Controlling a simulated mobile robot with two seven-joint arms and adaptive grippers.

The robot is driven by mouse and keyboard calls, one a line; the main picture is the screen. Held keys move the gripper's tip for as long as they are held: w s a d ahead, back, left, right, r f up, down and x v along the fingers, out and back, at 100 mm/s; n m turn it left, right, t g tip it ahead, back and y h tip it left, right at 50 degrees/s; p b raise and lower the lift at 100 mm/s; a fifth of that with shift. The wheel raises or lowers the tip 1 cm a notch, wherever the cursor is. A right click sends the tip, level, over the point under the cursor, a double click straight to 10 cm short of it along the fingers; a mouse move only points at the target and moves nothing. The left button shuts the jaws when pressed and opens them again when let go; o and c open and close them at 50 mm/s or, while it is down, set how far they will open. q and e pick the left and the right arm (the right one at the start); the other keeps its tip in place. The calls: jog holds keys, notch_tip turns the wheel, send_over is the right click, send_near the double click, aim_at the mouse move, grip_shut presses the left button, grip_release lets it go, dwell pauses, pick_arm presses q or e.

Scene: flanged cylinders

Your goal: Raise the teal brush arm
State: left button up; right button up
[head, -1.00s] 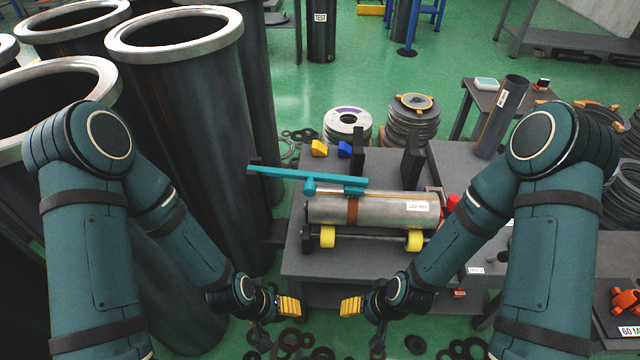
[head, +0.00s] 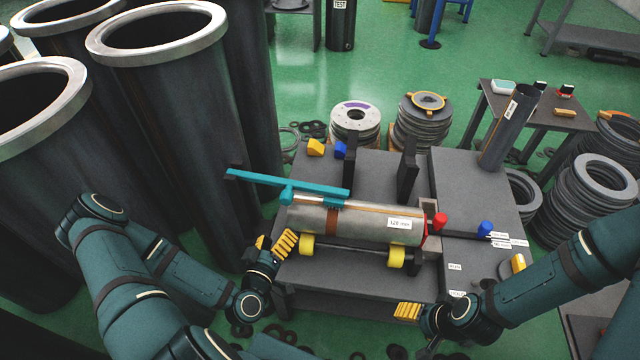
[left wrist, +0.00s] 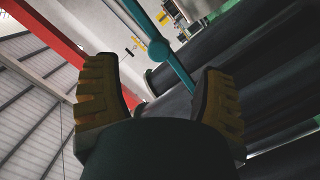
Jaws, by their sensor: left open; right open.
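The teal brush arm (head: 290,181) is a long flat bar lying above a grey cylinder (head: 355,222) on the bench. Its left end reaches out past the bench edge, and a teal knob (head: 287,195) hangs under it. In the left wrist view the teal bar (left wrist: 178,68) and its knob show beyond and between the yellow fingers. My left gripper (head: 274,243) is open and empty, below the bar near the cylinder's left end, apart from the bar. My right gripper (head: 408,311) is open and empty at the bench's front right.
Tall dark flanged cylinders (head: 165,110) crowd the left side. Yellow rollers (head: 396,257) sit under the grey cylinder. Black uprights (head: 407,168) stand behind it. A red knob (head: 440,220) and a blue knob (head: 485,229) are at the right. Ring stacks (head: 424,122) stand behind the bench.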

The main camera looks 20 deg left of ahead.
aim_at(288, 193)
pick_arm(q)
jog(key=shift+n+t+y, duration=0.3)
jog(key=shift+n+y, duration=0.2)
jog(key=shift+y, duration=0.2)
jog(key=w+a, duration=0.1)
jog(key=w, duration=0.3)
jog(key=w+a, duration=0.1)
jog(key=w, duration=0.4)
jog(key=w+a+r+b, duration=0.1)
jog(key=w, duration=0.3)
jog(key=shift+w+a, duration=0.25)
jog(key=shift+w, duration=0.1)
grip_shut()
